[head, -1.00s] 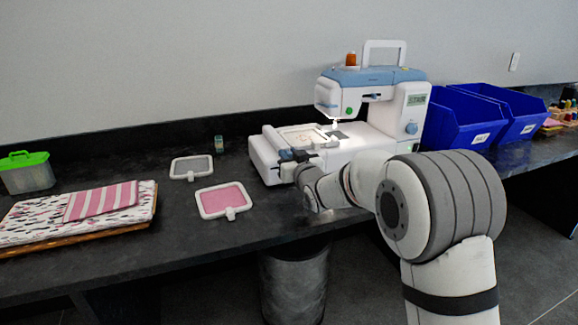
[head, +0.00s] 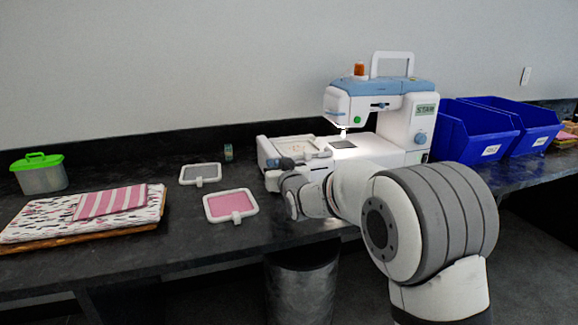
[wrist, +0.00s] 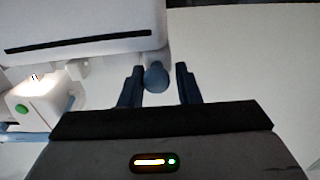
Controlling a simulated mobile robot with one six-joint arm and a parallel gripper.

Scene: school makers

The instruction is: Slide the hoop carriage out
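The white-and-blue sewing machine (head: 380,90) stands on the dark bench. Its white hoop carriage (head: 268,150) is at the machine's left, and a pale framed hoop (head: 293,147) lies on it. My gripper (head: 284,163) is at the carriage's front edge. In the wrist view, a round blue-grey knob (wrist: 156,77) sits between the two fingers of my gripper (wrist: 159,84). The left finger looks close to or touching the knob. A narrow gap shows on the right, so the fingers are around it and not closed tight. My wrist hides part of the carriage front in the head view.
A pink hoop (head: 231,205) and a grey hoop (head: 200,173) lie left of the machine. A small jar (head: 228,152) stands behind them. Folded fabric (head: 75,216) and a green-lidded box (head: 40,175) are farther left. Blue bins (head: 475,135) stand at the right.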

